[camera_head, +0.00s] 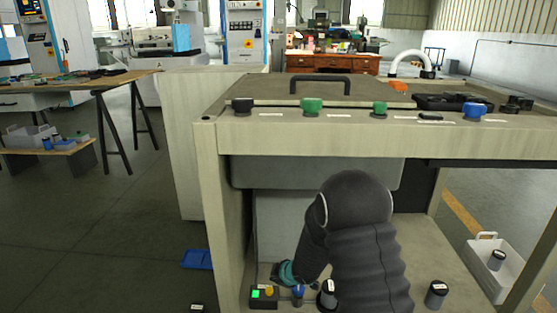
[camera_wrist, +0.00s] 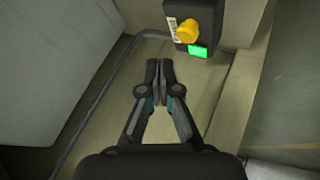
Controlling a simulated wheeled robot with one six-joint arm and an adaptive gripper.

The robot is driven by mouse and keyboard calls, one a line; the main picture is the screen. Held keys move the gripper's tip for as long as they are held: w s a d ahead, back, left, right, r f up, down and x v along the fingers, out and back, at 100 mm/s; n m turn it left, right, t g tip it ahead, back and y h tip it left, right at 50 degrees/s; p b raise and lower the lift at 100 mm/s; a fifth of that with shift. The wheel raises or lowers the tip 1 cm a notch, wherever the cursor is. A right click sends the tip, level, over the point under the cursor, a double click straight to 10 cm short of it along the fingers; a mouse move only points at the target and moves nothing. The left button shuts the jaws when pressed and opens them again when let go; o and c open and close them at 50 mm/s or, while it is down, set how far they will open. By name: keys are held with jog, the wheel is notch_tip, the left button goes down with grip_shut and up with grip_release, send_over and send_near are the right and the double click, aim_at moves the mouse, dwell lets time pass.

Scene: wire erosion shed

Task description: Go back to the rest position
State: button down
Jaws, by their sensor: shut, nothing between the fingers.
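My gripper (camera_wrist: 159,66) is in the wrist view with its two dark fingers brought together at the tips and nothing between them. Its tips are close below a dark control box (camera_wrist: 194,26) with a yellow knob (camera_wrist: 187,31) and a lit green patch (camera_wrist: 197,52), apart from the knob in the picture. In the head view my arm reaches low into the open bay of the bench, and the gripper's end is largely hidden behind my arm. The same box (camera_head: 263,299) shows there on the bay floor, its green light on, left of a blue knob (camera_head: 298,292).
The bench top (camera_head: 330,122) with its row of knobs spans above my arm, with side posts (camera_head: 212,200) at the left. A white tray (camera_head: 508,284) lies at right, a blue tray (camera_head: 197,259) on the floor left.

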jog(key=s+d+f+m+g+h, duration=0.1)
jog(key=s+d+f+m+h, duration=0.1)
jog(key=s+d+f, duration=0.15)
jog(key=s+d+r+m+g+h, duration=0.35)
jog(key=s+d+r+m, duration=0.35)
jog(key=s+d+r, duration=0.35)
jog(key=s+d+r+m+t+p, duration=0.1)
jog(key=s+r+m+p, duration=0.1)
jog(key=s+r, duration=0.9)
jog(key=s+d+r+m+t+y+p, duration=0.1)
jog(key=s+r+m, duration=0.3)
jog(key=s+r, duration=0.7)
notch_tip(320, 180, up, 6)
jog(key=shift+s+d+r+m+t+p, duration=0.25)
jog(key=shift+s+d+m+t+p, duration=0.2)
jog(key=shift+t, duration=0.3)
jog(key=shift+w, duration=0.1)
